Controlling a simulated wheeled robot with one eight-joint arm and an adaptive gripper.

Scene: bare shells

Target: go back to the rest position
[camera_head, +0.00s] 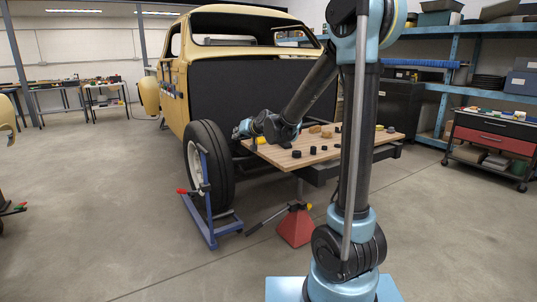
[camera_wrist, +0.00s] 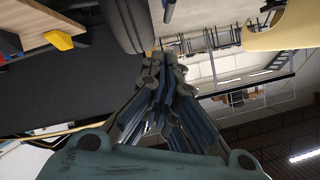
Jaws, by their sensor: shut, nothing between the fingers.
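My gripper (camera_head: 243,130) is at the end of my arm, by the left edge of a wooden board at the back of the truck. In the wrist view my gripper (camera_wrist: 168,62) shows its fingers together, with nothing between them. The wrist view appears turned over, with roof lights low in the picture. My arm rises from its blue base, bends at the top and reaches down and back to the left. It partly hides the board and the truck's rear.
The wooden board (camera_head: 348,147) carries several small dark and tan pieces and a yellow one. The tan truck (camera_head: 176,100), its rear wheel (camera_head: 215,172) with a blue stand and a red jack (camera_head: 295,228) are close. A tool cart (camera_head: 490,150) stands right.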

